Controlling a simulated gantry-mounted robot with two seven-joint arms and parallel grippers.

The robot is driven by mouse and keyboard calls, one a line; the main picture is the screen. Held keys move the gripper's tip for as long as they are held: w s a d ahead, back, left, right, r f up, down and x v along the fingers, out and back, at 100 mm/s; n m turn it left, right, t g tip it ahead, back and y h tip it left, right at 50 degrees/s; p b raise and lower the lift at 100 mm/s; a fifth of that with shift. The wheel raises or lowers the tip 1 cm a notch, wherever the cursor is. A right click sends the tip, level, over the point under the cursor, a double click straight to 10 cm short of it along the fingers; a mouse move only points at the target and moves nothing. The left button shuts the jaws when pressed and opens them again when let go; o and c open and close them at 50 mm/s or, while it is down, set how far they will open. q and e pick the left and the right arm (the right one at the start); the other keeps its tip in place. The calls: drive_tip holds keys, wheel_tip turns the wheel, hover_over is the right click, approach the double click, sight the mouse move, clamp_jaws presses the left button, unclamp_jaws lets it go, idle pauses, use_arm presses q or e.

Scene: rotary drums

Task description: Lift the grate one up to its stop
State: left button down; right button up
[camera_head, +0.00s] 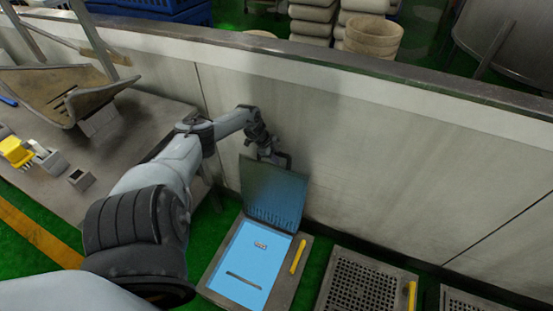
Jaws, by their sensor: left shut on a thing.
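The first grate (273,194) is tilted up, nearly upright, at the wall side of its floor frame (220,278). Under it the opening shows a light blue surface (250,262) with a small pale item and a dark slot. My left gripper (275,157) is at the raised top edge of the grate, shut on it; the fingertips are small and partly hidden. A yellow handle (298,257) lies on the right side of the frame. My right gripper is not in view.
A second grate (362,287) lies flat to the right with its own yellow bar (412,296), and another is at the right edge. A pale wall (380,150) runs behind the grates. A metal table (60,160) with a chute stands at left. Green floor shows between them.

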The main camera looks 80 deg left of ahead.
use_arm(q)
drive_tip(key=shift+w+a+f, duration=0.1)
drive_tip(key=shift+a+f, duration=0.15)
drive_tip(key=shift+a, duration=0.2)
drive_tip(key=c, duration=1.1)
unclamp_jaws()
drive_tip(key=shift+o, duration=0.7)
drive_tip(key=shift+w+a+r, duration=0.1)
drive_tip(key=shift+w+a, duration=0.15)
drive_tip(key=shift+a, duration=0.05)
drive_tip(key=shift+d, duration=0.1)
